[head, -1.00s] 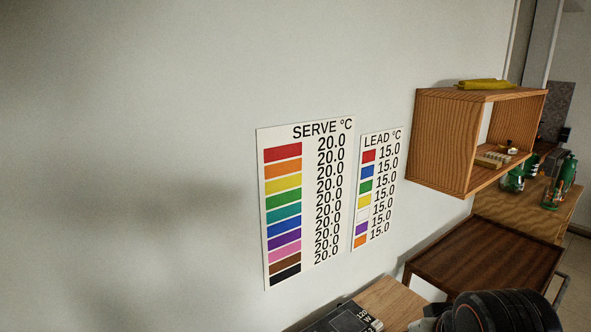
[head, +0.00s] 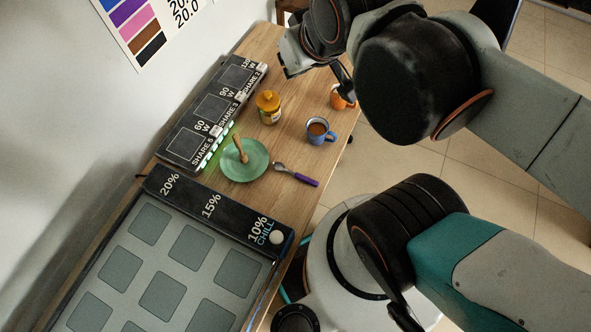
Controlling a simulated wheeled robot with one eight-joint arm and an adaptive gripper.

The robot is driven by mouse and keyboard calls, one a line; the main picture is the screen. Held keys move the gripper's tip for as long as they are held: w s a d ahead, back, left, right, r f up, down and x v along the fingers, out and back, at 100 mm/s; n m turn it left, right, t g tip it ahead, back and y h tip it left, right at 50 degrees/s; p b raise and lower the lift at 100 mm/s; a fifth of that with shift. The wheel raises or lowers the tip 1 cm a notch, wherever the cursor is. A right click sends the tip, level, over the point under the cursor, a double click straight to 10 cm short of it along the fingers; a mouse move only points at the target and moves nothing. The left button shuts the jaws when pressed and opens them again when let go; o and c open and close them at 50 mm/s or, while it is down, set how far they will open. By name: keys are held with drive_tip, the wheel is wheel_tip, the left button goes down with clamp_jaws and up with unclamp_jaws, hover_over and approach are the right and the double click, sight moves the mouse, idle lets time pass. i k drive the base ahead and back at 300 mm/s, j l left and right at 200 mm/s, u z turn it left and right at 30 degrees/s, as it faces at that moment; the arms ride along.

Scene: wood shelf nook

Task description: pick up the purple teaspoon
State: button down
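The purple teaspoon (head: 305,180) lies on the wooden table in the head view, just right of a green plate. Its purple handle points to the lower right, toward the table's edge, and its metal bowl points toward the plate. My gripper (head: 318,78) is at the top of the head view, above the far part of the table and well away from the teaspoon. Its two dark fingers look spread apart, with nothing seen between them. Nothing covers the teaspoon.
The green plate (head: 238,166) carries a small wooden item. A yellow jar (head: 269,107), a blue mug (head: 319,131) with brown drink and an orange mug (head: 340,98) stand beyond. Dark panels (head: 215,112) line the wall side. A grid tray (head: 161,296) fills the near end.

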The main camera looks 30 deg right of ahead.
sight(278, 166)
drive_tip(key=l+z, duration=0.3)
drive_tip(key=l, duration=0.4)
drive_tip(key=k+u, duration=0.2)
drive_tip(key=u, duration=0.8)
drive_tip(key=k+j+z, duration=0.1)
drive_tip(key=k+j, duration=0.2)
drive_tip(key=j, duration=0.2)
drive_tip(key=k+j+z, duration=0.1)
drive_tip(key=k+j, duration=0.25)
drive_tip(key=j, duration=0.15)
